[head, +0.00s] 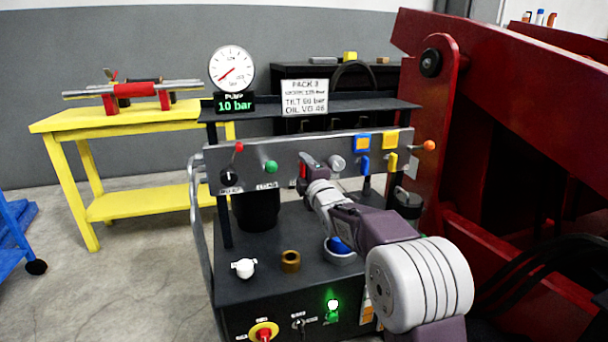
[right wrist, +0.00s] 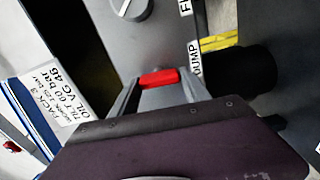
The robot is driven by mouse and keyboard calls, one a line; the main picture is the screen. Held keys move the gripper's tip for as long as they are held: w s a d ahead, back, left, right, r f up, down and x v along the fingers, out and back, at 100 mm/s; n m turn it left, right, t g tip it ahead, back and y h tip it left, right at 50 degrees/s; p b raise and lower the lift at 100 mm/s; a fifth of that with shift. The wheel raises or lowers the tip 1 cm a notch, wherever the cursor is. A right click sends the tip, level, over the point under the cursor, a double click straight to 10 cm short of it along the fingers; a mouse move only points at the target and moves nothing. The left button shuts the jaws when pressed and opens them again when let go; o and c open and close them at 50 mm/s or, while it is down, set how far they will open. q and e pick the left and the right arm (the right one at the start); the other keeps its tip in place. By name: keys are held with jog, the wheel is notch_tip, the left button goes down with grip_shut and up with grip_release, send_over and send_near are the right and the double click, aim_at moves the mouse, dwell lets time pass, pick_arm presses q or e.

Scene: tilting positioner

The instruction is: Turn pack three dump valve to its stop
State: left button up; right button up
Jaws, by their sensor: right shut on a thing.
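The dump valve's red handle (right wrist: 158,78) sits between the two fingers of my right gripper (right wrist: 157,88) in the right wrist view. A DUMP label (right wrist: 195,57) is just right of it. In the head view my right gripper (head: 308,162) reaches the grey front panel (head: 220,154), and a bit of the red handle (head: 302,170) shows at its left side. The gripper is shut on the handle. My own wrist and arm hide part of the panel around it. My left gripper is not in view.
A gauge (head: 231,67) stands over a display (head: 235,105) reading 10 bar, beside a PACK 3 sign (head: 305,97). Several knobs and levers, including a green knob (head: 271,166), flank the handle. A large red steel frame (head: 450,130) stands close at right. A yellow bench (head: 120,118) is behind left.

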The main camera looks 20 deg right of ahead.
jog(key=shift+f+n, duration=0.1)
jog(key=shift+n, duration=0.4)
jog(key=o, duration=1.4)
jog(key=s+p, duration=0.2)
jog(key=s, duration=0.7)
jog(key=shift+d, duration=0.15)
